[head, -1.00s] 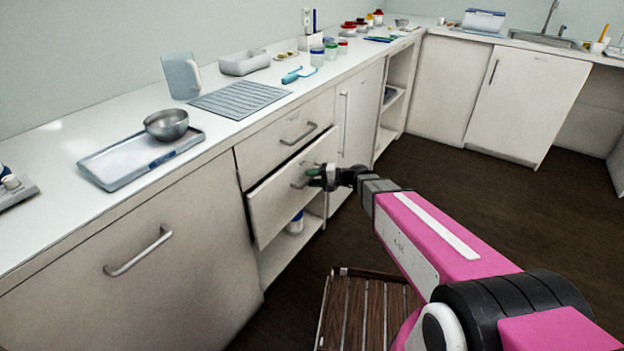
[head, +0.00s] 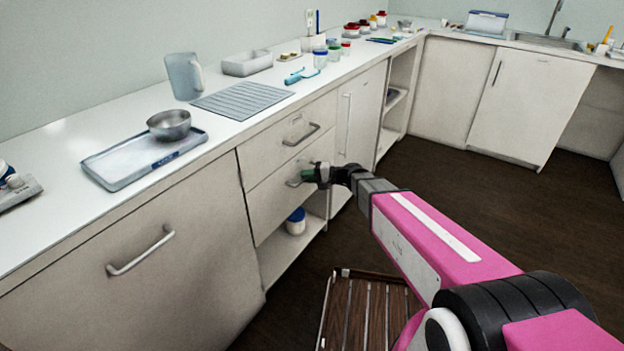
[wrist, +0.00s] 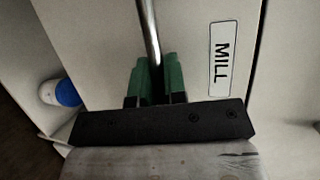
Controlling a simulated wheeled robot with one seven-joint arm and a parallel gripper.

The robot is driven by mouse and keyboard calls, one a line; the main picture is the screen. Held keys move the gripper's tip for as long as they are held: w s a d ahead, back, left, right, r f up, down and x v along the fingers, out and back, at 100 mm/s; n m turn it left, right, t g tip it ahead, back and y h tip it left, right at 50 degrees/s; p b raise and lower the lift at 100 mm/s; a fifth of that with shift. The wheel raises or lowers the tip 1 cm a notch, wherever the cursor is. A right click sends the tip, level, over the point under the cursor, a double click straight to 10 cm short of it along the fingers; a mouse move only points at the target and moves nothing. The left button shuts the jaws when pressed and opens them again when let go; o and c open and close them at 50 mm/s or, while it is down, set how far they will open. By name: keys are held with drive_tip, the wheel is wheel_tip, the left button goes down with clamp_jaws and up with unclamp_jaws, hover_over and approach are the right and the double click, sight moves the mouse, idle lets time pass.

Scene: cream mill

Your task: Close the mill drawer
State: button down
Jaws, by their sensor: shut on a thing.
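The mill drawer (head: 270,208) is the lower of two drawers in the counter front. Its cream front looks nearly level with the drawer above it; I cannot tell whether a thin gap is left. In the wrist view its front carries a white label reading MILL (wrist: 220,58). Its metal bar handle (wrist: 149,30) runs between the green fingers of my gripper (wrist: 155,82), which is shut on it. In the head view my gripper (head: 310,174) is at the right part of the drawer front, hiding part of the handle.
An open shelf below the drawer holds a white tub with a blue lid (head: 296,221). A slatted wooden piece (head: 365,310) is on the floor in front. The counter (head: 60,160) bears a tray (head: 125,172) and a metal bowl (head: 168,124). Dark floor to the right is free.

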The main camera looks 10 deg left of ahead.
drive_tip(key=shift+w+a, duration=0.1)
drive_tip(key=shift+a, duration=0.05)
drive_tip(key=c, duration=1.2)
unclamp_jaws()
drive_tip(key=d, duration=0.3)
drive_tip(key=d+r, duration=0.1)
drive_tip(key=d, duration=0.3)
drive_tip(key=d+r, duration=0.1)
drive_tip(key=d, duration=0.2)
drive_tip(key=shift+d, duration=0.25)
drive_tip(key=s+d+f+h, duration=0.1)
drive_tip(key=s+d+h, duration=0.3)
drive_tip(key=d, duration=0.5)
drive_tip(key=s+d+f+h, duration=0.2)
drive_tip(key=s+d+h, duration=0.2)
drive_tip(key=d, duration=0.6)
drive_tip(key=s+d+f+h, duration=0.2)
drive_tip(key=s+d+h, duration=0.2)
drive_tip(key=d+h, duration=0.3)
drive_tip(key=shift+d+n+h, duration=0.4)
drive_tip(key=shift+d, duration=1.15)
